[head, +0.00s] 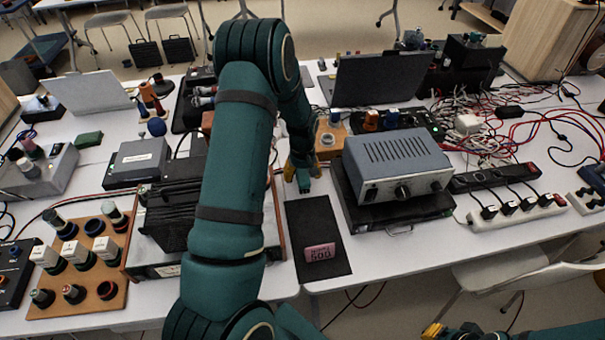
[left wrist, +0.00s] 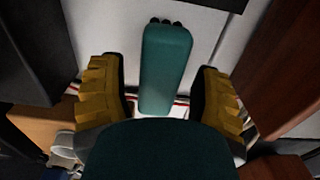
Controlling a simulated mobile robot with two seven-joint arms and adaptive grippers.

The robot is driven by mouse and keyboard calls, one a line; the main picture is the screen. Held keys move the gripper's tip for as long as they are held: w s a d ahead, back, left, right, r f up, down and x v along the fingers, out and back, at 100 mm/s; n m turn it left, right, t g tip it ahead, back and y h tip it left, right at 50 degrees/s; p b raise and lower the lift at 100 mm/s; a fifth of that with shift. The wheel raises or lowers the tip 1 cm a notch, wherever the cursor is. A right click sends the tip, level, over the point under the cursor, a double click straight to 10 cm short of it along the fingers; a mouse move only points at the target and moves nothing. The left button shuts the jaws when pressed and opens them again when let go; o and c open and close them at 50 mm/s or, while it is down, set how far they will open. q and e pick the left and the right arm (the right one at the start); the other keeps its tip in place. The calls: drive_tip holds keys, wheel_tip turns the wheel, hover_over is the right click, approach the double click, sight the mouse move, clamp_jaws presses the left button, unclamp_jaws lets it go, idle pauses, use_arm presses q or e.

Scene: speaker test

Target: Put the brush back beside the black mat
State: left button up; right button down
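The black mat (head: 328,223) lies at the table's front edge, with a pink block (head: 320,252) on its near part. My left gripper (head: 300,165) reaches down just beyond the mat's far end. A teal piece with dark tips, which looks like the brush (head: 304,181), shows below its fingers. In the left wrist view, the brush (left wrist: 168,70) lies between the two yellow fingers of my left gripper (left wrist: 160,95), with a gap on both sides. That gripper is open. My right gripper (head: 433,331) shows only partly at the bottom edge; its opening is unclear.
A grey power unit (head: 397,163) on a black case stands right of the mat. A black finned device (head: 172,215) stands left, largely behind my left arm. An open laptop (head: 378,78) and a wooden block (head: 328,138) are behind. Cables (head: 500,128) tangle at right.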

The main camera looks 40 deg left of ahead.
sight(303, 173)
use_arm(q)
drive_tip(key=shift+r, duration=0.55)
wheel_tip(303, 173, up, 11)
drive_tip(key=p, duration=0.2)
drive_tip(key=shift+r+p, duration=0.15)
drive_tip(key=shift+p, duration=0.2)
